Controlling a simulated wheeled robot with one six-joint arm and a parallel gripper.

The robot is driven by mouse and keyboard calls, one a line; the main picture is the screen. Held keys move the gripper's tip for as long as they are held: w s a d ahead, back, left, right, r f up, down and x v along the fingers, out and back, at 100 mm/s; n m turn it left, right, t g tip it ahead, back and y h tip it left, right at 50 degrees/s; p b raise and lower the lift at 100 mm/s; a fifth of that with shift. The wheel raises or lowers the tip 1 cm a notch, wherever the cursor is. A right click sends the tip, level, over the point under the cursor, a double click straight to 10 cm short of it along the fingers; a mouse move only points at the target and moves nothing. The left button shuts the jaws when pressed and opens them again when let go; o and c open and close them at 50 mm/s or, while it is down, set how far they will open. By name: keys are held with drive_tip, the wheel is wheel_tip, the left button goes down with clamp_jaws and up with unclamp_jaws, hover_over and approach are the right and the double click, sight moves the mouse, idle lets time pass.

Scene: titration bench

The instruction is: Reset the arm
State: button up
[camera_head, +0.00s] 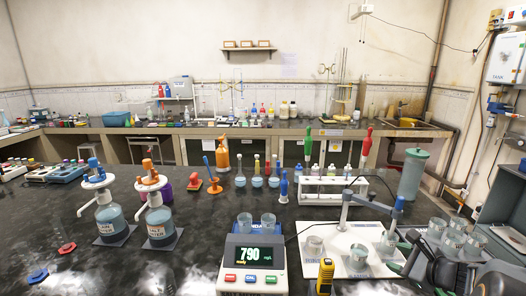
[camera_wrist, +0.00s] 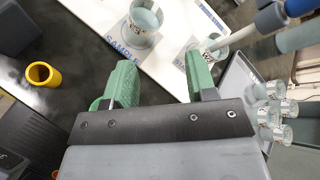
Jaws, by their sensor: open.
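My gripper (camera_wrist: 160,76) is open, with two green fingers apart and nothing between them. In the head view my arm and gripper (camera_head: 416,249) show at the lower right, partly cut off by the frame edge. A beaker with pale liquid (camera_wrist: 145,22) stands on the board just beyond the fingers. A second beaker (camera_wrist: 208,47) stands close to the right finger, and I cannot tell if they touch.
A yellow tube-like object (camera_head: 326,275) stands left of my gripper; a digital meter (camera_head: 252,256) is beside it. A grey tray with several beakers (camera_head: 457,238) is at the right. A titration-style stand (camera_head: 345,212) rises from the board.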

drive_tip(key=s+a+f+n+g+h+p, duration=0.1)
drive_tip(key=s+a+n+g, duration=0.4)
drive_tip(key=n, duration=0.3)
drive_tip(key=s+a+f+n+g+p, duration=0.1)
drive_tip(key=s+a+n+g, duration=0.25)
drive_tip(key=a+n, duration=0.45)
drive_tip(key=s+a+r+n+h+p, duration=0.1)
drive_tip(key=s+a+r+n+h, duration=0.2)
drive_tip(key=a+n, duration=0.5)
drive_tip(key=shift+s+r+n+p, duration=0.45)
drive_tip(key=shift+s+r, duration=0.25)
drive_tip(key=shift+r, duration=0.2)
